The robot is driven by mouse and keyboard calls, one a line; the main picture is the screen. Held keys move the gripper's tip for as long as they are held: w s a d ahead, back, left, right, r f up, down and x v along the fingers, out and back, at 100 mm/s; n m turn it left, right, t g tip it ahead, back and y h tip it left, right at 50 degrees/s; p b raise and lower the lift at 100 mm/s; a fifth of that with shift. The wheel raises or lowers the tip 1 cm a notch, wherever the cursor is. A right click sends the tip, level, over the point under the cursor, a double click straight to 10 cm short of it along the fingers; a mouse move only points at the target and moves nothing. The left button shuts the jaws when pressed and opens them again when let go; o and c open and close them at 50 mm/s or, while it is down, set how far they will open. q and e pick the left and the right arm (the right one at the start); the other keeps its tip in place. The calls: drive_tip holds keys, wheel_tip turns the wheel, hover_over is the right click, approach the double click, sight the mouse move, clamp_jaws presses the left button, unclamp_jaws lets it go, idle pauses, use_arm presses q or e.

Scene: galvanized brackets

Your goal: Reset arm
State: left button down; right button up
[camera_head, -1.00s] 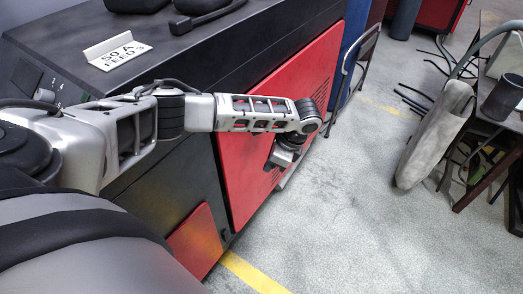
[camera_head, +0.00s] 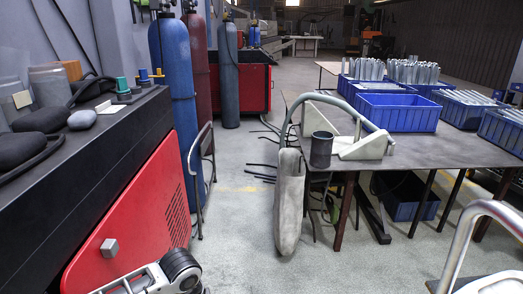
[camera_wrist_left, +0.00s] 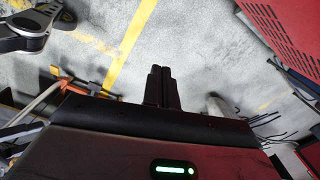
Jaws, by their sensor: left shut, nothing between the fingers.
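My left arm (camera_head: 165,276) shows at the bottom of the head view, in front of the red panel of the black machine. Its gripper is below the picture edge there. In the left wrist view my left gripper (camera_wrist_left: 160,84) has its two dark fingers together with nothing between them, over a grey concrete floor (camera_wrist_left: 185,45) with yellow lines. My right gripper is in neither view.
The black and red machine (camera_head: 130,215) stands close on the left. A blue gas cylinder (camera_head: 174,90) stands behind it. A steel table (camera_head: 440,150) with blue bins (camera_head: 395,112) is at right. A grey sleeve-like piece (camera_head: 289,200) hangs at its left edge.

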use_arm(q)
drive_tip(key=s+d+f+n+t+h, duration=0.45)
drive_tip(key=s+d, duration=0.25)
drive_tip(key=d, duration=0.3)
drive_tip(key=s+a+r+n+t+y, duration=0.1)
drive_tip(key=s+a+n+t, duration=0.4)
drive_tip(key=a, duration=0.4)
drive_tip(key=shift+s+a+n+y, duration=0.3)
drive_tip(key=shift+s+n, duration=0.35)
drive_tip(key=shift+s, duration=0.3)
